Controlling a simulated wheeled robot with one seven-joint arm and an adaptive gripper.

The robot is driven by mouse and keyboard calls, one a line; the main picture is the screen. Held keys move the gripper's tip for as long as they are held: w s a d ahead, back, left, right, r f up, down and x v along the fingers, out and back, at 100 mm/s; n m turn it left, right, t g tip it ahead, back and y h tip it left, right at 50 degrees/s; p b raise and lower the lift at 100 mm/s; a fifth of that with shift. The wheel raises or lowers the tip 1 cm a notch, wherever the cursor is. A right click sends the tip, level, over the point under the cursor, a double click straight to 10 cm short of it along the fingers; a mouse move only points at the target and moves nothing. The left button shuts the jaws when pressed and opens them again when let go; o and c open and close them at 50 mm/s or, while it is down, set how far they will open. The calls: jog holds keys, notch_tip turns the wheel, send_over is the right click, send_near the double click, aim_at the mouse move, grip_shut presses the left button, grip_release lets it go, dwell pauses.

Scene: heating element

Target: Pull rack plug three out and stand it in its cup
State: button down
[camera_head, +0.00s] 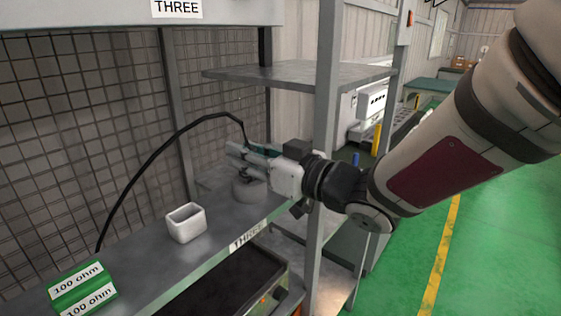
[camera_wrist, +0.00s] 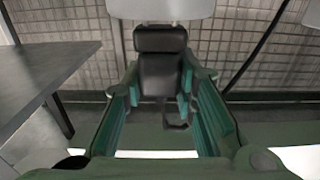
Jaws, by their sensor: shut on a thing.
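My gripper (camera_head: 240,152) reaches left over the grey shelf in the head view, its fingers above a grey rounded piece (camera_head: 250,191). In the wrist view, a black plug (camera_wrist: 160,62) lies between the green finger pads, and the gripper (camera_wrist: 160,80) is shut on it. In the head view the fingers mostly hide the plug. A black cable (camera_head: 165,140) arches up to it from the left. An open, empty-looking white square cup (camera_head: 185,224) stands on the shelf, left of and nearer than the fingers. Whether the plug touches the grey piece cannot be told.
The shelf edge bears a THREE label (camera_head: 248,234); another THREE label (camera_head: 177,8) is above. A green 100 ohm block (camera_head: 82,288) sits at lower left. A grey upright post (camera_head: 325,100) stands close beside my wrist. Bare shelf lies between cup and block.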

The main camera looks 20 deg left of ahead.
jog(key=shift+r, duration=0.8)
jog(key=s+d+r, duration=0.1)
jog(key=s+d, duration=0.1)
jog(key=s, duration=0.8)
jog(key=shift+s+p, duration=0.4)
jog(key=shift+s+d+p, duration=0.1)
jog(key=shift+s+p, duration=0.05)
jog(key=shift+p, duration=0.55)
jog(key=shift+s+d+p, duration=0.2)
jog(key=shift+s+p, duration=0.55)
jog(key=shift+p, duration=0.3)
jog(key=shift+s+d+p, duration=0.15)
jog(key=shift+s+p, duration=0.65)
jog(key=shift+p, duration=0.2)
jog(key=shift+s+d+p, duration=0.2)
jog(key=shift+s+p, duration=0.55)
jog(key=shift+p, duration=0.3)
jog(key=shift+r, duration=0.2)
